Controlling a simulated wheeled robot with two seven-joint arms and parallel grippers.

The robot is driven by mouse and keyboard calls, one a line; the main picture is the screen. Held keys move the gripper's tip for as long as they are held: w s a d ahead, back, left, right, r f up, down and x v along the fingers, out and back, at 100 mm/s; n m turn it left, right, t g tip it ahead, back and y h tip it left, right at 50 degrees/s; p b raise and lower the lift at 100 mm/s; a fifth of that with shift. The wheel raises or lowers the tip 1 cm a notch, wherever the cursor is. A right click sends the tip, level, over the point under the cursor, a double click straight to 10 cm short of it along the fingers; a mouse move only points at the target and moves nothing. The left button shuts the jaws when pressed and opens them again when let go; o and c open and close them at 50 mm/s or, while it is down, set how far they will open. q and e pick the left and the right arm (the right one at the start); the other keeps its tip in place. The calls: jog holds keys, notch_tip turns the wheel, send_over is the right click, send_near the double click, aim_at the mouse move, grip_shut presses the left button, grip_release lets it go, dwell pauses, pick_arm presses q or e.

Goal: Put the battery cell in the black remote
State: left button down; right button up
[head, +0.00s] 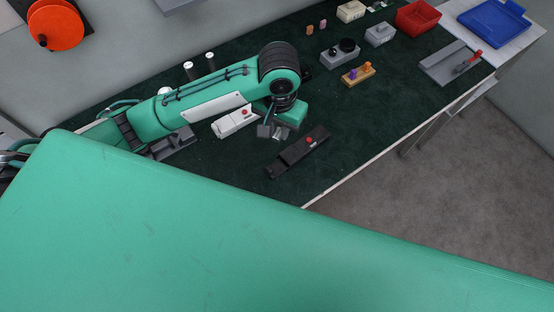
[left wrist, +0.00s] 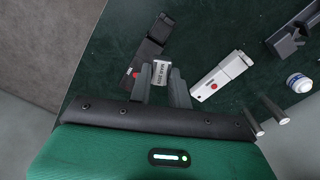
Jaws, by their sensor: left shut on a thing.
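My left gripper (head: 272,132) is over the dark green mat between the two remotes. In the left wrist view its fingers (left wrist: 162,84) are shut on the battery cell (left wrist: 161,72), a small silver-grey piece with dark print. The black remote (head: 303,149) lies on the mat just right of the gripper. It has a red button and also shows in the left wrist view (left wrist: 153,47), beyond the fingertips. The cell appears near its edge and apart from its bay, though the exact gap is unclear. My right gripper is out of view.
A white remote (head: 235,121) with a red button lies left of the gripper. Two upright cylinders (head: 210,61) and a grey holder (head: 174,143) stand near my left arm. A grey block (head: 340,55), wooden peg block (head: 358,74) and red bin (head: 417,16) are farther right.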

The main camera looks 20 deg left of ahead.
pick_arm(q)
jog(key=p, duration=0.2)
send_over(277, 168)
jog(key=f, duration=1.4)
jog(key=shift+w+d, duration=0.1)
jog(key=shift+w, duration=0.1)
jog(key=shift+f, duration=0.25)
notch_tip(277, 168, down, 3)
jog(key=shift+f+p, duration=0.1)
jog(key=shift+p, duration=0.5)
jog(key=shift+f, duration=0.4)
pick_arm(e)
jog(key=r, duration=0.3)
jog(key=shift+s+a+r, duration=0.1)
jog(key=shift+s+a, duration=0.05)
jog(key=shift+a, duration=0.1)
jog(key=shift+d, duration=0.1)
pick_arm(q)
jog(key=shift+f, duration=0.2)
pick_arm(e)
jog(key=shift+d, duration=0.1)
pick_arm(q)
jog(key=c, duration=1.4)
grip_release()
jog(key=shift+s, duration=0.15)
jog(key=shift+o, duration=0.5)
jog(key=shift+f, duration=0.1)
